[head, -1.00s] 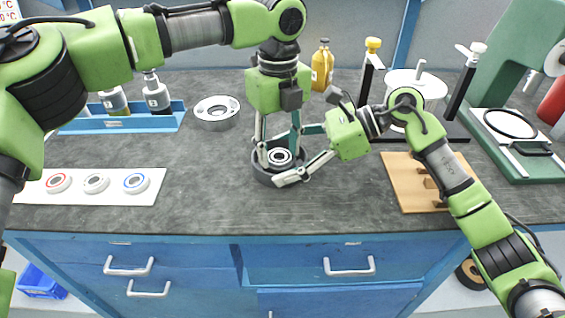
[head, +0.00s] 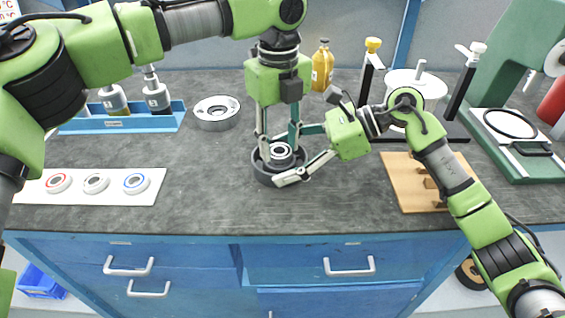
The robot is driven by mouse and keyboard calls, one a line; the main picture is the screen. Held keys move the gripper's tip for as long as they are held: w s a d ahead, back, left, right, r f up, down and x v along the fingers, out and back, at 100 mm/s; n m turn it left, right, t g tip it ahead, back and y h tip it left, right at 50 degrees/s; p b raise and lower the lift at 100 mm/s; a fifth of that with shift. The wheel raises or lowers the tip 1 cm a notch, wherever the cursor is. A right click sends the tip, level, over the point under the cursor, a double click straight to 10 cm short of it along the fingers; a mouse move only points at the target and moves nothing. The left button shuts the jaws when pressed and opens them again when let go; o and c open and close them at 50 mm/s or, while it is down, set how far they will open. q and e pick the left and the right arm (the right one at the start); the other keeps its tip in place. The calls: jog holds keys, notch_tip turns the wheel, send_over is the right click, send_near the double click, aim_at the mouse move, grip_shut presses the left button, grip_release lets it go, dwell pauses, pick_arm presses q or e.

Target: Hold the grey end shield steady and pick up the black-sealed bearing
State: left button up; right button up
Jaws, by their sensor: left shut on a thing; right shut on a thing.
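My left gripper (head: 280,147) points down from above and is shut on the black-sealed bearing (head: 281,152), a small ring with a dark face. The bearing is over the middle of the shield, slightly raised. Its lower edge and any gap below it are hard to make out.
A white mat (head: 115,198) at left holds bearings with red, grey and blue seals. A light metal ring part (head: 217,112) and a blue bottle rack (head: 75,126) stand behind. A wooden board (head: 405,190) and a green press (head: 520,160) are at right. The front-middle bench is clear.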

pick_arm(q)
notch_tip(320, 180, up, 7)
jog(key=shift+f, duration=0.2)
dwell(0.7)
pick_arm(e)
jog(key=o, duration=0.9)
